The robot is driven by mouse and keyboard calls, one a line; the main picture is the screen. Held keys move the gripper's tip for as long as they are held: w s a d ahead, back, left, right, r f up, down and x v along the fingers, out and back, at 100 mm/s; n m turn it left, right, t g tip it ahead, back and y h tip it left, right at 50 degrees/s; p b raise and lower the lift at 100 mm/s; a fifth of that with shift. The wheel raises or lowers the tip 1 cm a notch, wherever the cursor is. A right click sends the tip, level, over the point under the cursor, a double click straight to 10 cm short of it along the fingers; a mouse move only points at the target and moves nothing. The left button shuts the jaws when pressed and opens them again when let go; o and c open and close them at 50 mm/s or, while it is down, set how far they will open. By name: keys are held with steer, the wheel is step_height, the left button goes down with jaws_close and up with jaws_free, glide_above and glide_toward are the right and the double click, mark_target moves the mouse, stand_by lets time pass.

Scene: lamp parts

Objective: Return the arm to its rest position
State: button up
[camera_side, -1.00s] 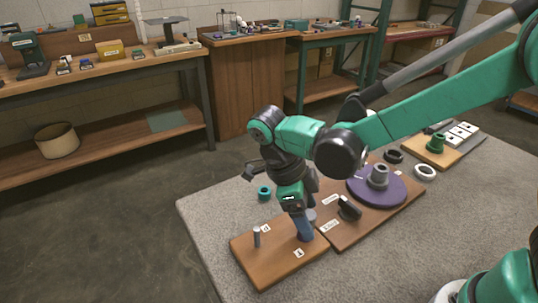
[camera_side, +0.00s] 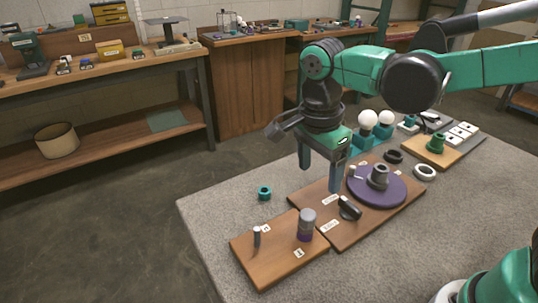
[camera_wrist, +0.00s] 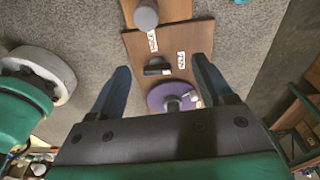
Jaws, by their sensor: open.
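My gripper (camera_side: 320,180) is open and empty in the side view, raised above the wooden boards with its blue fingers pointing down. In the wrist view my gripper (camera_wrist: 160,70) shows its two fingers wide apart with nothing held. A cylinder with grey top and purple base (camera_side: 306,226) stands upright on the front board (camera_side: 268,270), apart from the gripper. Its grey top also shows in the wrist view (camera_wrist: 146,14).
A thin grey peg (camera_side: 256,237) stands on the same board. The adjoining board carries a black part (camera_side: 349,208) and a purple disc (camera_side: 400,192) with a grey hub. A teal ring (camera_side: 264,193) lies on the table. White bulbs (camera_side: 368,120) stand behind the gripper.

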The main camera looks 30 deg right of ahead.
steer(key=s+d+n+t, duration=0.1)
steer(key=d+n+t, duration=0.2)
steer(key=n, duration=0.5)
steer(key=s+d+n+t+y, duration=0.1)
steer(key=d+n+t, duration=0.2)
steer(key=n, duration=0.6)
steer(key=shift+s+d+r+n+t, duration=0.3)
steer(key=shift+d+r+t, duration=0.1)
steer(key=shift+t, duration=0.2)
